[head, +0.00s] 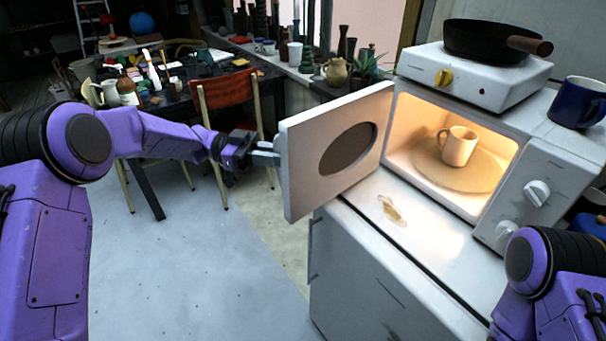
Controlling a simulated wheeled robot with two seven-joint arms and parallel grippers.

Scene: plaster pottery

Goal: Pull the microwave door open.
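The white microwave (551,163) stands on a white cabinet at the right of the head view. Its door (301,170) is swung wide open to the left, with an oval dark window. The lit inside shows a white mug (459,146) on a round turntable (480,172). My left gripper (272,153) is at the door's left outer side, its fingertips at or very near the door's edge. The door may hide part of the fingertips, and whether they touch it is unclear. My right arm shows at the lower right, but its gripper is out of view.
A white hot plate (470,78) with a black pan (495,42) sits on the microwave, beside a blue mug (578,103). A brownish spill (391,211) lies on the white cabinet (390,290). A red chair (225,90) and a cluttered table stand behind my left arm. The front-left floor is clear.

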